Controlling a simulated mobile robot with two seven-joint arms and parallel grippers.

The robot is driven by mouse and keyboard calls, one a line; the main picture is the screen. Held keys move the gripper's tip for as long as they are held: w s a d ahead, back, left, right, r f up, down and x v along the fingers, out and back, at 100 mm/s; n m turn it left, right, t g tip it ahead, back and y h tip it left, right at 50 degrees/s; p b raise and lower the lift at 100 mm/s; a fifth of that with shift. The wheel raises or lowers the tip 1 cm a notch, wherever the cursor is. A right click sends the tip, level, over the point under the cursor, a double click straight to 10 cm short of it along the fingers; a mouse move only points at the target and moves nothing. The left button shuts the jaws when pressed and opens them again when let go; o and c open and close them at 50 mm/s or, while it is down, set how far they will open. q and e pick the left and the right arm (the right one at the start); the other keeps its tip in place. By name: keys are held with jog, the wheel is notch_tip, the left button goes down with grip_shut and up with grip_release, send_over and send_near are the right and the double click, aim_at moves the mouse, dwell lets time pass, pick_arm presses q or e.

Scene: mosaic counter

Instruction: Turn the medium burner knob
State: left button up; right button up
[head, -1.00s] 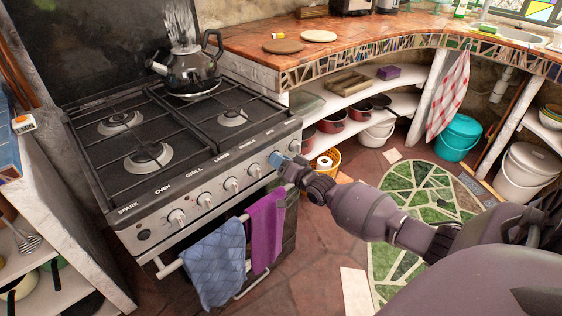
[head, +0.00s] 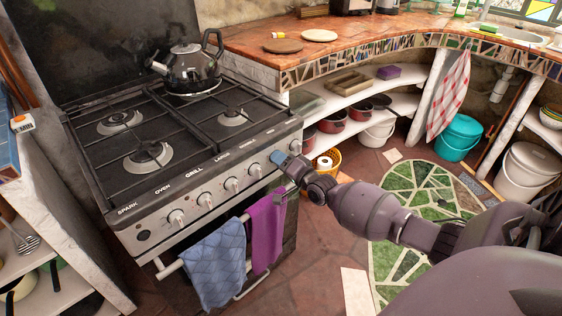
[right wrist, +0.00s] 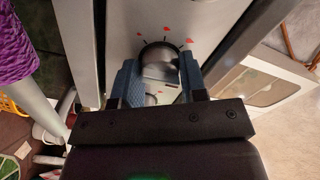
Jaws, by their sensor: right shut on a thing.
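The stove's front panel (head: 150,222) carries a row of silver knobs. My right gripper (head: 276,157) is at the panel's right part, beside the rightmost visible knob (head: 295,147). In the right wrist view its blue fingers (right wrist: 157,85) stand on both sides of a round silver knob (right wrist: 160,62) and are shut on it. In the head view the gripper hides this knob. The label above it is too small to read, so I cannot tell from it which burner it serves. My left gripper is not in view.
A black kettle (head: 188,70) stands on the back right burner. A purple towel (head: 266,232) and a blue towel (head: 212,265) hang on the oven rail below the knobs.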

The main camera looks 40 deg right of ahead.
jog(key=o, duration=0.9)
jog(key=shift+c, duration=0.2)
jog(key=shift+o, duration=0.3)
jog(key=shift+s, duration=0.1)
jog(key=s+p, duration=0.2)
jog(key=s, duration=0.8)
jog(key=shift+s+d, duration=0.35)
jog(key=shift+d, duration=0.05)
